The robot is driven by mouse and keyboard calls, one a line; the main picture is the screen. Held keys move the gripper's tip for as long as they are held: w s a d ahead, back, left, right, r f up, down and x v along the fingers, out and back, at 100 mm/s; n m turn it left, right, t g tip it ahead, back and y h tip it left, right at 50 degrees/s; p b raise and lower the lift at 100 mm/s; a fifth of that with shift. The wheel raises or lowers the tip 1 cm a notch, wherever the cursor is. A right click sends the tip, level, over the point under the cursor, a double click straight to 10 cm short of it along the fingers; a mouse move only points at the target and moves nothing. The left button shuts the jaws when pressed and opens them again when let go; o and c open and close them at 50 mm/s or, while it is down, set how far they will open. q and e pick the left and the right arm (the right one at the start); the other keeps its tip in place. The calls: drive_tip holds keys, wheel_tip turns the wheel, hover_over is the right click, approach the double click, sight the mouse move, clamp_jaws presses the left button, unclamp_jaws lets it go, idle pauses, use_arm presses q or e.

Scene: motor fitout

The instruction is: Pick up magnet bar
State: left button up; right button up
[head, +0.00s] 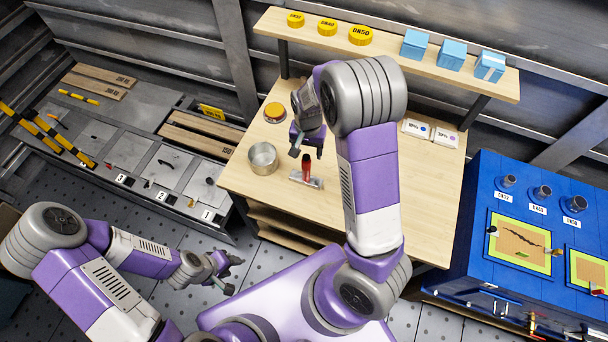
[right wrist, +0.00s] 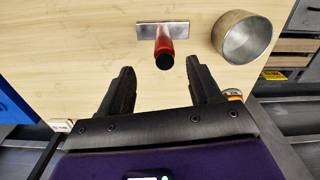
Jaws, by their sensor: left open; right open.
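The magnet bar has a red handle (head: 307,164) standing up from a flat grey metal bar (head: 309,181) on the wooden table (head: 235,180). In the right wrist view the red handle (right wrist: 165,42) has a black end pointing toward me, with the metal bar (right wrist: 148,31) behind it. My right gripper (head: 306,146) is open above the table by the handle. In the right wrist view its two fingers (right wrist: 160,72) stand apart, with the handle just beyond their tips and nothing between them. My left gripper (head: 230,276) is open and empty, low at the left, away from the table.
A metal cup (head: 263,158) stands left of the magnet bar and also shows in the right wrist view (right wrist: 244,38). A yellow-topped jar (head: 274,112) is behind it. White boxes (head: 430,132) lie at the table's right. A shelf (head: 395,62) holds yellow caps and blue boxes. A blue bench (head: 480,215) stands right.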

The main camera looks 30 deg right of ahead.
sight(307, 157)
drive_tip(key=f, duration=0.1)
drive_tip(key=w+f+b, duration=0.1)
drive_tip(key=shift+w+f, duration=0.25)
drive_tip(key=shift+f, duration=0.05)
drive_tip(key=shift+s+f, duration=0.2)
drive_tip(key=shift+f, duration=0.3)
drive_tip(key=shift+s+f, duration=0.2)
drive_tip(key=shift+f, duration=0.3)
wheel_tip(307, 157, down, 5)
drive_tip(key=shift+w+f, duration=0.1)
drive_tip(key=shift+w, duration=0.05)
use_arm(q)
drive_tip(key=f, duration=0.1)
drive_tip(key=w+f, duration=0.1)
drive_tip(key=shift+f, duration=0.35)
use_arm(e)
drive_tip(key=shift+c, duration=0.4)
clamp_jaws()
